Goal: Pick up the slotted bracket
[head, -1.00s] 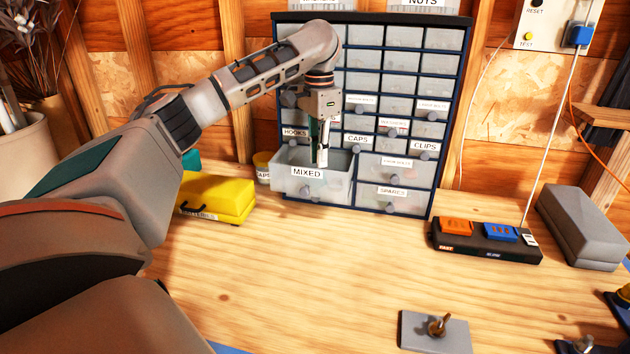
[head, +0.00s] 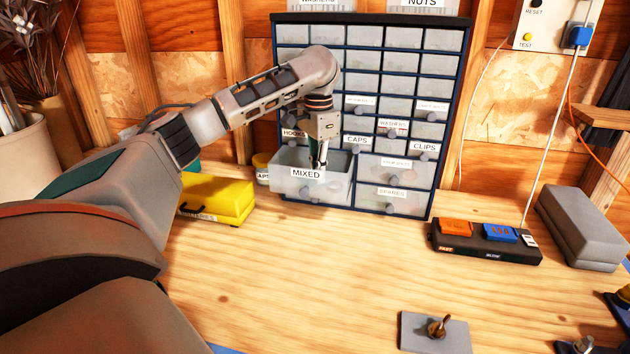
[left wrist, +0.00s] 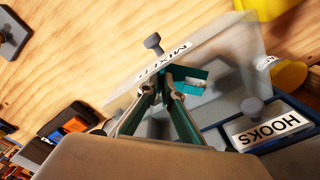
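The slotted bracket (left wrist: 190,80) looks like a small teal angled piece with a pale slot, inside the pulled-out MIXED drawer (left wrist: 215,52) in the left wrist view. In the head view the drawer's front (head: 312,190) hides it. My left gripper (head: 317,168) points down into the drawer. In the left wrist view its two fingertips (left wrist: 163,92) are apart, with the teal piece just beyond or between them. I cannot tell whether they touch it. My right gripper is in neither view.
The drawer cabinet (head: 467,90) stands behind the open drawer. A yellow case (head: 220,198) and a small yellow-lidded tub (head: 262,168) are to its left. A black switch strip (head: 485,242) and a grey block (head: 580,228) lie right. The bench's middle is clear.

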